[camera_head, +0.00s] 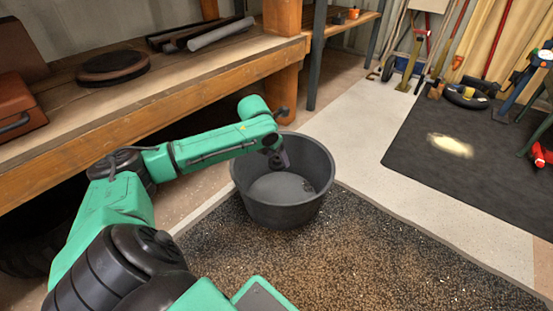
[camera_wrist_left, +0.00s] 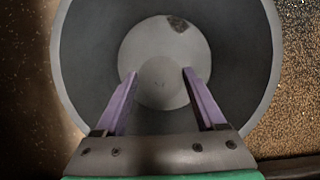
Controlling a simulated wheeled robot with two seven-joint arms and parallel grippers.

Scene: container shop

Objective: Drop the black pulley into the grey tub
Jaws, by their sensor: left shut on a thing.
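The grey tub (camera_head: 283,213) stands on the speckled mat near the middle of the head view. It fills most of the left wrist view (camera_wrist_left: 85,60), seen from above, with a lighter round floor and a small dark patch on it. My left gripper (camera_head: 278,161) points down over the tub's opening. Its two purple fingers (camera_wrist_left: 160,74) are apart with the tub below them. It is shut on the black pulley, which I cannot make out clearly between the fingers. My right gripper is not in view.
A wooden workbench (camera_head: 190,90) runs along the left, holding a dark round disc (camera_head: 112,66), a brown case (camera_head: 16,105) and several bars (camera_head: 220,33). A black mat (camera_head: 480,150) lies at the right. Tools lean at the back wall. The speckled mat (camera_head: 350,260) before the tub is clear.

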